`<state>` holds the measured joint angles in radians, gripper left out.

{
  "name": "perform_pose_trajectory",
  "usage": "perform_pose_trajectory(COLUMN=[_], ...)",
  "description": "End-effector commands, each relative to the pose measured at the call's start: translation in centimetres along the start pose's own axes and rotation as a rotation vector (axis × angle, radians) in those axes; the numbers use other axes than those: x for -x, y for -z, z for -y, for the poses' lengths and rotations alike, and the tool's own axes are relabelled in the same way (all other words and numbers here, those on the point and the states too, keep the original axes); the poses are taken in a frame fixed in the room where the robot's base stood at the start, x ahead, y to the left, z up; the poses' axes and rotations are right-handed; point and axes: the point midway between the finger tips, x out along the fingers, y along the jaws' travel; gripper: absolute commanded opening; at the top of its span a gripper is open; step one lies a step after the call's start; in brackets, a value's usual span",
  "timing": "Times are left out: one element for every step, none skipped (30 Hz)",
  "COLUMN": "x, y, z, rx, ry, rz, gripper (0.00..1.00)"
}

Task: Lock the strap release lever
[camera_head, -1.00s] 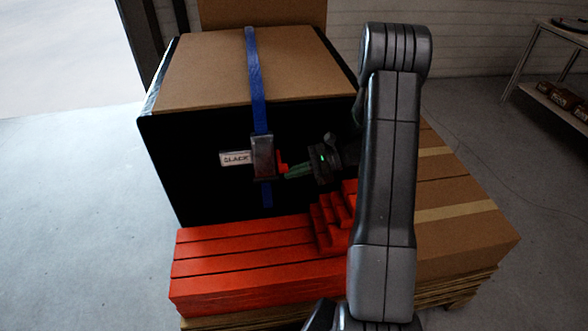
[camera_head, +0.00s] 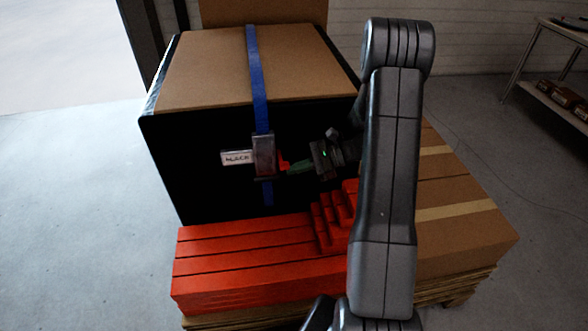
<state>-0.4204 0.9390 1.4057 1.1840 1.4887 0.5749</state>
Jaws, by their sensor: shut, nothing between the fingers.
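A blue strap (camera_head: 257,75) runs over a black-sided box with a brown top and down its front face. A grey metal buckle (camera_head: 264,154) sits on the strap at the front. A small red lever (camera_head: 284,166) sticks out from the buckle's right side. A white label (camera_head: 237,158) is left of the buckle; its word is blurred now. Nothing is held between the fingers. The fingers partly hide the lever.
Red stepped blocks (camera_head: 333,215) and a red slatted stack (camera_head: 245,265) stand below the gripper. A cardboard box (camera_head: 455,235) lies at the right on the pallet. A shelf rack (camera_head: 540,85) stands far right. The floor at left is clear.

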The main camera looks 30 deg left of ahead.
Motion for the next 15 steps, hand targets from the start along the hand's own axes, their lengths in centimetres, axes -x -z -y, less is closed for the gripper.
perform_pose_trajectory(x=[1.4,2.0,2.9,3.6,4.3,5.2,5.9,6.6,7.5,8.1,8.8,9.6,10.1,10.6,11.2], y=[-0.8,-0.7,-0.7,-0.7,-0.6,-0.6,-0.5,-0.4,-0.3,-0.3,-0.2,-0.1,-0.1,-0.1,0.0], z=[0.7,0.7,0.7,0.7,0.7,0.6,0.6,0.5,0.5,0.4,0.4,0.4,0.3,0.3,0.3], rx=[0.016,0.016,0.016,0.016,0.015,0.013,0.011,0.010,0.008,0.008,0.007,0.006,0.005,0.004,0.003], ry=[0.016,0.018,0.018,0.019,0.019,0.018,0.017,0.015,0.015,0.013,0.011,0.011,0.010,0.009,0.009], rz=[0.005,0.004,0.002,0.001,0.001,0.001,-0.001,0.000,-0.001,-0.001,-0.002,-0.003,-0.002,-0.002,-0.003], gripper=[0.00,0.00,0.00,0.00,0.00,0.00,0.00,0.00,0.00,0.00,0.00,0.00,0.00,0.00,0.00])
